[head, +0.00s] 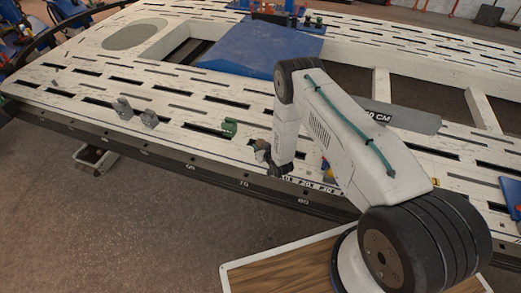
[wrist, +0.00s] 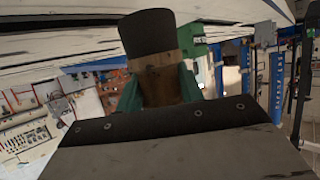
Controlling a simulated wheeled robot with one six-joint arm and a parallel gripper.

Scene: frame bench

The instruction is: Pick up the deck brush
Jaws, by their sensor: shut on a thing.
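The deck brush (wrist: 152,35) is in the wrist view, with a dark bristle head and a brown wooden block. My gripper (wrist: 160,88) is shut on the block, with one green finger on each side of it. The bristle end points away from the gripper. In the head view my gripper (head: 270,160) is over the front edge of the white slotted bench (head: 62,72). A small brown and dark part of the brush (head: 261,147) shows at its tip. My gripper partly hides the brush there.
A green block (head: 229,128) stands just left of my gripper on the bench. A blue panel (head: 262,50) and a grey plate (head: 415,118) lie behind. A wooden board (head: 290,268) is at the front.

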